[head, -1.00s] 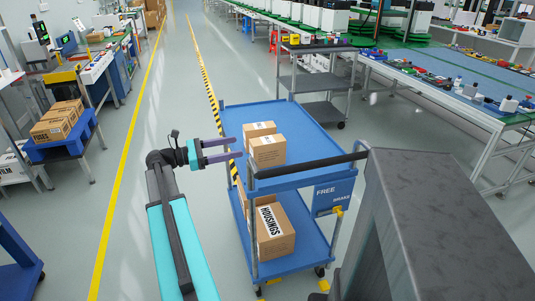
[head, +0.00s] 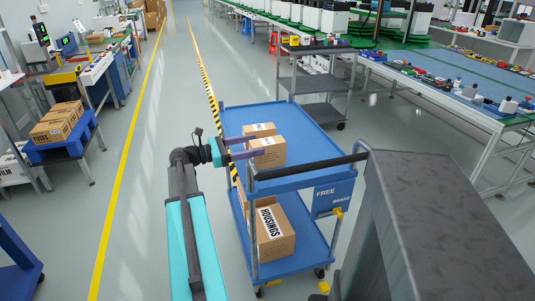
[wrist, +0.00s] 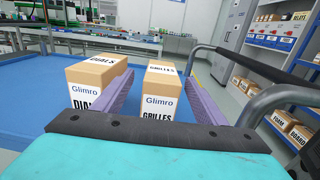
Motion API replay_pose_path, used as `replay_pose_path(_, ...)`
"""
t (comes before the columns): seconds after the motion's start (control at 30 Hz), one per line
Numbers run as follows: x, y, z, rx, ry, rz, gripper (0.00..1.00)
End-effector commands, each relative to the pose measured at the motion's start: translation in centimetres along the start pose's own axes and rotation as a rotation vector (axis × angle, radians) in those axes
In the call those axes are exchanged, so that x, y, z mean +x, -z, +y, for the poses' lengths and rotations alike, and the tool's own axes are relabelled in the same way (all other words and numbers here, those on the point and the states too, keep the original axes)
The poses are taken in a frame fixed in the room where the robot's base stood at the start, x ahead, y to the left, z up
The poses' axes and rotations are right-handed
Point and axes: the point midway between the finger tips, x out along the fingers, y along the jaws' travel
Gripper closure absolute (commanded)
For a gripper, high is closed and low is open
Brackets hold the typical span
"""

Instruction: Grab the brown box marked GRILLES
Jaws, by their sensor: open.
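The brown GRILLES box (wrist: 162,92) stands upright on the blue top shelf of the cart, straight ahead in the wrist view. In the head view it is the nearer box (head: 270,156) of the pair. My gripper (wrist: 162,77) is open, its two purple fingers reaching forward with the GRILLES box showing between them. In the head view my gripper (head: 258,146) comes in from the left, its fingertips overlapping the near box. I cannot tell whether they touch it. The DIALS box (wrist: 97,80) stands left of the left finger, close beside the GRILLES box.
The blue cart (head: 308,118) has a raised rim and a dark push handle (head: 308,166), which curves close on the right in the wrist view (wrist: 262,72). A HOUSINGS box (head: 275,236) sits on its lower shelf. A grey trolley (head: 318,82) stands behind.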

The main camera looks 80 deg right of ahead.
Motion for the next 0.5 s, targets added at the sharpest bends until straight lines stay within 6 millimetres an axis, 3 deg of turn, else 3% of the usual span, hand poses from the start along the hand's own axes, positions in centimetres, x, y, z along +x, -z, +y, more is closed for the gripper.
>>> replay_pose_path(0.5, 0.96, 0.0, -0.03, 0.0, 0.0, 0.0, 0.34)
